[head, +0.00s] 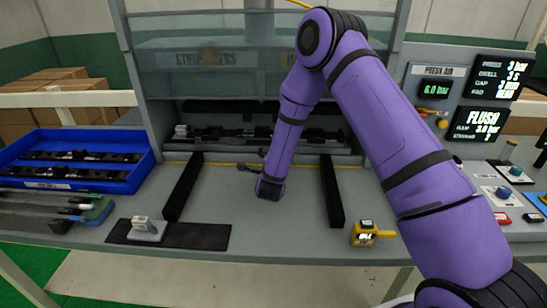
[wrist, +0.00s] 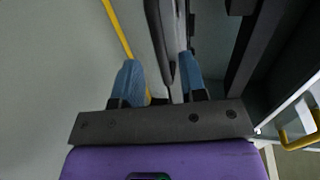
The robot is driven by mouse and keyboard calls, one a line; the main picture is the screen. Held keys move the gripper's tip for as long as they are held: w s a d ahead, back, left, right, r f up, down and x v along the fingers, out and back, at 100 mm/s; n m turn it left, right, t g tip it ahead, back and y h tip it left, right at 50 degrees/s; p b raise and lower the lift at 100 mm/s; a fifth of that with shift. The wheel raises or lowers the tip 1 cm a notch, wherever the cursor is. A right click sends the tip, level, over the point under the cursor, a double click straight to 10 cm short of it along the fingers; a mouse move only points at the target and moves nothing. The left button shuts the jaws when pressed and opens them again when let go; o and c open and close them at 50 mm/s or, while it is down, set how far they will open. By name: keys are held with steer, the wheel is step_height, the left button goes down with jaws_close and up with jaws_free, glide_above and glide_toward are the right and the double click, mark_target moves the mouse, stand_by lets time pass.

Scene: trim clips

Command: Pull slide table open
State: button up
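The slide table (head: 230,146) sits at the back of the press opening, behind the yellow line, with a dark fixture on it. Two black rails (head: 183,187) run forward from it over the grey bench. My gripper (wrist: 159,75) is low at the front of the slide table, between the rails. Its blue fingers are apart, and a dark bar (wrist: 158,40), seemingly the handle, reaches between them, nearer the right finger. I cannot tell whether they touch. In the head view my arm hides part of the fixture and most of the gripper.
A clear guard (head: 200,62) is raised above the opening. A blue tray (head: 75,184) with dark trim parts stands left. A black mat (head: 190,235) with a grey block lies at front left. A yellow device (head: 365,236) stands right of the right rail. The bench between the rails is clear.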

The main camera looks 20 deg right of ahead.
steer(key=shift+x, duration=2.4)
jaws_close()
